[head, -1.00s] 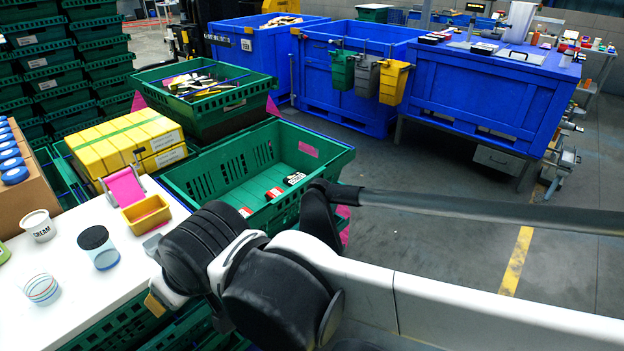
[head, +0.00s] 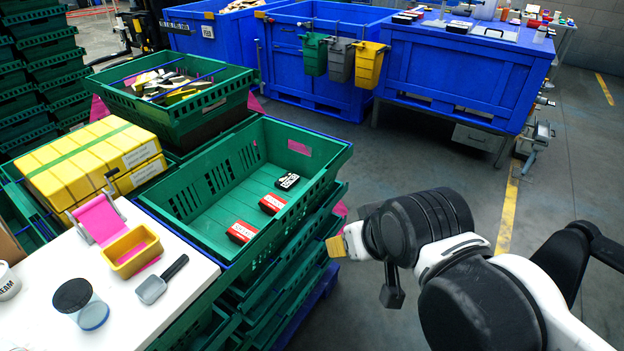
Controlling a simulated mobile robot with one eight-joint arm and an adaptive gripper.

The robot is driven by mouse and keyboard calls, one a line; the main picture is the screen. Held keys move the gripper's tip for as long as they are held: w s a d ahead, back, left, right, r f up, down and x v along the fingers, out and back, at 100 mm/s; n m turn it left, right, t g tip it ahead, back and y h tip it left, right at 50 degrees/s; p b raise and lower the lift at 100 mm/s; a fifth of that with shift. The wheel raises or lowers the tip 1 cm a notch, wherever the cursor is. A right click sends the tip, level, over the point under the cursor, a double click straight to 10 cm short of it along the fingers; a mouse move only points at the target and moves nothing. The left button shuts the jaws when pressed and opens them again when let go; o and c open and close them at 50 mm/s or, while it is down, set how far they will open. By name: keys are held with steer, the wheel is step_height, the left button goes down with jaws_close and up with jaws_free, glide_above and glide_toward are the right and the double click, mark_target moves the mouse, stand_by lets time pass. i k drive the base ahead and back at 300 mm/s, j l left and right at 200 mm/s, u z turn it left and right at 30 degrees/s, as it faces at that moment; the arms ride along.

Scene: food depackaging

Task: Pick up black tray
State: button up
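A small black tray (head: 287,181) with a white label lies in the open green crate (head: 215,199), toward its right side. Two red packs lie nearer in the same crate, one (head: 272,203) just in front of the tray and one (head: 241,231) at the near edge. My gripper (head: 362,268) is at the end of my arm, right of the crate and apart from the tray. A tan block and a dark part show at its end. Its fingers are not clear enough to tell open from shut, and I see nothing held.
A second green crate (head: 180,118) full of packs stands behind. Yellow boxes (head: 88,160) are at left. A white table (head: 125,325) at front left bears a yellow tray (head: 132,250), a grey scoop (head: 160,281) and a jar (head: 80,303).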

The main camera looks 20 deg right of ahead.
mark_target(289, 179)
steer(key=i+l+u, duration=0.25)
steer(key=u, duration=0.2)
steer(key=i+l+u, duration=0.15)
steer(key=l+u, duration=0.75)
steer(key=i+l+u, duration=0.1)
steer(key=l+u, duration=0.35)
